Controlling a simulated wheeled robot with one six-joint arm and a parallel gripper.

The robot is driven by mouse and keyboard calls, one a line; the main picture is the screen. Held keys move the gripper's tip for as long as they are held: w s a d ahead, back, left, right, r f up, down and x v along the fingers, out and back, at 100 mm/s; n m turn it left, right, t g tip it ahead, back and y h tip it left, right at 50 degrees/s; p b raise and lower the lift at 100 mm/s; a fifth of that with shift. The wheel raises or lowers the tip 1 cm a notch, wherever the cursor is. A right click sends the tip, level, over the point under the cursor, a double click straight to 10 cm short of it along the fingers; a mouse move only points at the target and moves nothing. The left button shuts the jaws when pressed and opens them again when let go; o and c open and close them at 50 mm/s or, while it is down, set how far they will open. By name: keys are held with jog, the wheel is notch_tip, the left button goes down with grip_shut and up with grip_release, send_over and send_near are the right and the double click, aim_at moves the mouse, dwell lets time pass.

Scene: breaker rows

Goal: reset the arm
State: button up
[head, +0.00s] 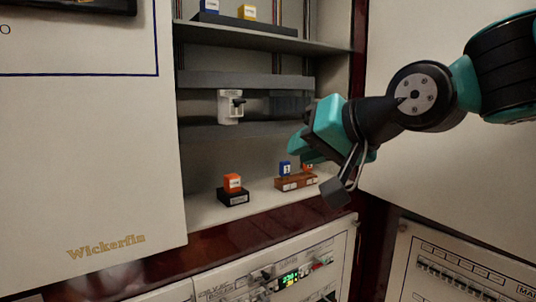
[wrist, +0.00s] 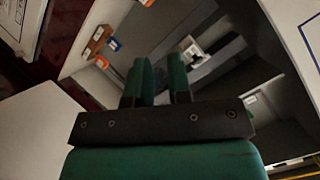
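My gripper (head: 297,143) is at the right front of the open cabinet recess. In the wrist view its two green fingers (wrist: 161,80) stand apart with nothing between them. A white breaker-like unit with a dark lever (head: 230,106) is mounted between the grey rails, left of my gripper and apart from it. The same unit shows beyond the fingertips in the wrist view (wrist: 193,53). The lever's exact position is too small to tell. My arm and gripper hide part of the recess's right side.
An orange block on a black base (head: 235,196) and a brown stand (head: 296,182) with a blue block (head: 285,168) are on the lower shelf. The upper shelf (head: 260,37) holds blue and yellow blocks. Panels with switches (head: 285,275) lie below; a pale door (head: 85,150) stands left.

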jog(key=s+d+f+n+g+h, duration=0.25)
jog(key=s+d+f+g, duration=0.25)
jog(key=s+f, duration=0.5)
jog(key=s+d+f+n+g+h, duration=0.2)
jog(key=s+d+f+n+g, duration=0.25)
jog(key=s+f, duration=0.5)
notch_tip(320, 180, up, 15)
jog(key=s+p, duration=0.1)
jog(key=p, duration=1.3)
jog(key=shift+s+a+r+m, duration=0.15)
jog(key=shift+s+r+m, duration=0.05)
jog(key=shift+s+m, duration=0.15)
